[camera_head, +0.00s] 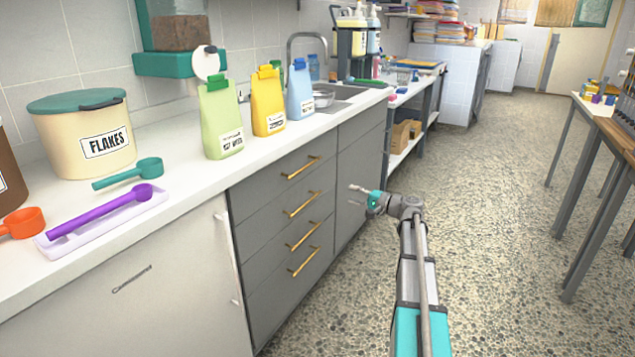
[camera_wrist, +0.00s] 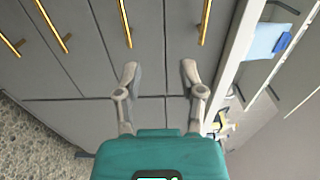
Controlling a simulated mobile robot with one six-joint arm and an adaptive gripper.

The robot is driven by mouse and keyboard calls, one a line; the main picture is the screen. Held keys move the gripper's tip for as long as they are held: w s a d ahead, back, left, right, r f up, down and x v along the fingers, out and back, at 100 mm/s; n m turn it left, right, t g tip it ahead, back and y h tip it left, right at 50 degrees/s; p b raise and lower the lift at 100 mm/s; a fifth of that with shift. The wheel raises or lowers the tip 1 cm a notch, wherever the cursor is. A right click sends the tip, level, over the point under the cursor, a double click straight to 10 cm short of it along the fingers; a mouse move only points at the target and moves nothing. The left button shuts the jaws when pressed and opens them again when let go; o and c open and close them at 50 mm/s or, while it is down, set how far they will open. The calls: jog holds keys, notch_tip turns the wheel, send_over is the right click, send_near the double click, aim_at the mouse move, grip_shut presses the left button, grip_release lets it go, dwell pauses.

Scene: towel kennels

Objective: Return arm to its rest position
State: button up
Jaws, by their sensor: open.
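My gripper (camera_head: 357,190) is in the air in front of the grey drawer unit (camera_head: 262,207), below counter height. In the wrist view my gripper (camera_wrist: 158,70) has its two fingers spread apart with nothing between them. It points toward the grey drawer fronts (camera_wrist: 150,60) with their gold handles. My arm reaches up from the bottom of the head view and bends left at the wrist. All the drawers look closed.
On the white counter (camera_head: 170,200) stand a flakes tub (camera_head: 85,150), green (camera_head: 220,115), yellow (camera_head: 267,100) and blue bags (camera_head: 299,92), and teal (camera_head: 130,174), purple (camera_head: 100,212) and orange scoops (camera_head: 22,223). A table (camera_head: 605,120) stands right. The speckled floor (camera_head: 480,200) between is clear.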

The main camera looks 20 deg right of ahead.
jog(key=s+a+f+n+g+h+p, duration=0.1)
jog(key=s+a+f+n+g, duration=0.35)
jog(key=a, duration=0.85)
jog(key=s+a+f+n+g+h, duration=0.2)
jog(key=s+a+f+g, duration=0.4)
jog(key=a, duration=0.6)
jog(key=s+a+f+n+g+h+p, duration=0.15)
jog(key=s+a+h, duration=0.25)
jog(key=s, duration=0.4)
jog(key=s+a+f+n+g+h+p, duration=0.1)
jog(key=s+a+f+n+g+h, duration=0.25)
jog(key=s, duration=0.35)
notch_tip(320, 180, up, 37)
jog(key=p, duration=3.7)
jog(key=shift+s+r+m+t, duration=0.15)
jog(key=shift+m+t, duration=0.2)
jog(key=shift+t, duration=0.1)
